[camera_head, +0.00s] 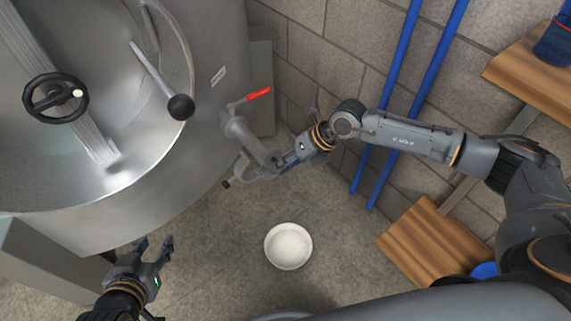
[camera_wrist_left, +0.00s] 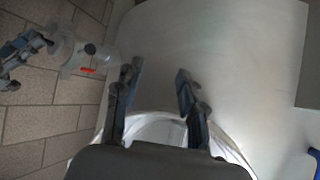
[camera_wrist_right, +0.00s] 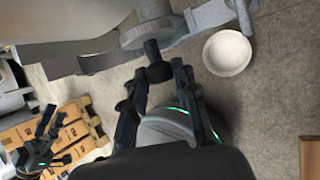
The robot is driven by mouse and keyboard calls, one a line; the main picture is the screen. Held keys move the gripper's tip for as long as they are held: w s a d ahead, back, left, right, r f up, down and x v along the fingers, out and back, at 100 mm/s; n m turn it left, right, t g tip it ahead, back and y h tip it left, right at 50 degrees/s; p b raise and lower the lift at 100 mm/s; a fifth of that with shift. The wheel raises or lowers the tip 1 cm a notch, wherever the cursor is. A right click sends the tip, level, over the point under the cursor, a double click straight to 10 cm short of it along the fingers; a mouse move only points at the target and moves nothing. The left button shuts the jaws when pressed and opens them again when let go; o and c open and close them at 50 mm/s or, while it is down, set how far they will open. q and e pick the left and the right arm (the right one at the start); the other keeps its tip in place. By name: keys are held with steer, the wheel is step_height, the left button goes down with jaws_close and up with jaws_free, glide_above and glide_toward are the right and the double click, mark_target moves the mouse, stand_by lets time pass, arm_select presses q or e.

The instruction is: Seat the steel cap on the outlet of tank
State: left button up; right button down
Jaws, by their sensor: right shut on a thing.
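The tank (camera_head: 120,200) is a large steel vessel at the left of the head view. Its outlet (camera_head: 240,130) is a grey pipe low on its right side, with a red lever (camera_head: 257,94). My right gripper (camera_head: 277,165) is at the pipe's end. In the right wrist view its fingertips are shut on a dark stub (camera_wrist_right: 155,62) at a round grey face that looks like the steel cap (camera_wrist_right: 138,36). I cannot tell whether the cap touches the outlet or is fully on it. My left gripper (camera_head: 154,246) is open and empty, in front of the tank.
A white bowl (camera_head: 289,246) stands on the floor below the outlet. Blue pipes (camera_head: 402,95) run along the block wall behind my right arm. Wooden shelves (camera_head: 432,243) are at the right. Floor around the bowl is clear.

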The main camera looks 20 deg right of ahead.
steer(key=shift+f+b, duration=0.55)
steer(key=shift+f, duration=0.1)
arm_select(q)
steer(key=w+d+r+t+h, duration=0.1)
steer(key=w+r+t, duration=0.2)
steer(key=r, duration=0.3)
steer(key=shift+t, duration=0.6)
arm_select(e)
steer(key=shift+f, duration=0.35)
arm_select(q)
steer(key=shift+w, duration=0.15)
steer(key=shift+w+d+r+t+h+b, duration=0.15)
steer(key=shift+r+t+b, duration=0.1)
steer(key=shift+r, duration=0.15)
steer(key=shift+w+d+r+t+h+b, duration=0.1)
steer(key=shift+r+t+h+b, duration=0.05)
steer(key=shift+r+t, duration=0.15)
arm_select(e)
steer(key=shift+f, duration=0.5)
steer(key=c, duration=1)
jaws_free()
steer(key=shift+o, duration=0.2)
